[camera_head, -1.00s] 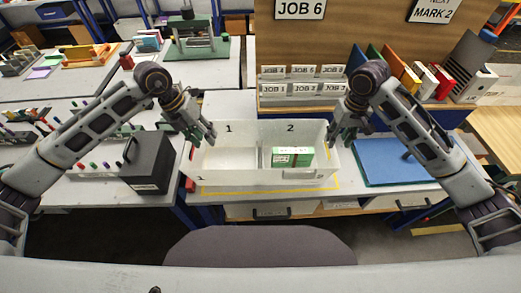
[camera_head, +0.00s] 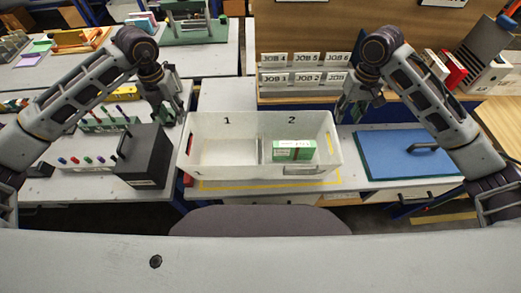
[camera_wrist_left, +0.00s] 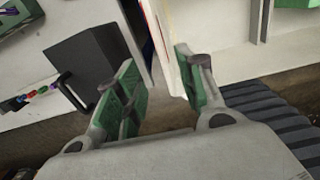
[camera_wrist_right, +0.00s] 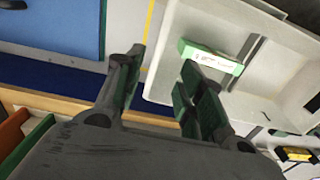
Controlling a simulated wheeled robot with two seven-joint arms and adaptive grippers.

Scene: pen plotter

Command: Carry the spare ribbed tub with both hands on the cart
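The pale, open-topped tub (camera_head: 222,176) stands on the bench in the middle of the head view, upright. Its two compartments are marked 1 and 2. A green box (camera_head: 293,151) with a white label lies in compartment 2; compartment 1 looks empty. I cannot make out ribs on its walls. My left gripper (camera_head: 168,103) is beyond the tub's left end, apart from it, and its fingers (camera_wrist_left: 158,85) are open and empty. My right gripper (camera_head: 350,108) is beyond the right end, also apart; its fingers (camera_wrist_right: 158,85) are open and empty. The tub's wall also shows in the right wrist view (camera_wrist_right: 180,32).
A dark box (camera_head: 146,160) with a handle stands left of the tub. A blue panel (camera_head: 405,155) with a handle lies to the right. Labelled JOB holders (camera_head: 305,78) stand behind. Yellow tape (camera_head: 262,186) shows on the bench around the tub's front.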

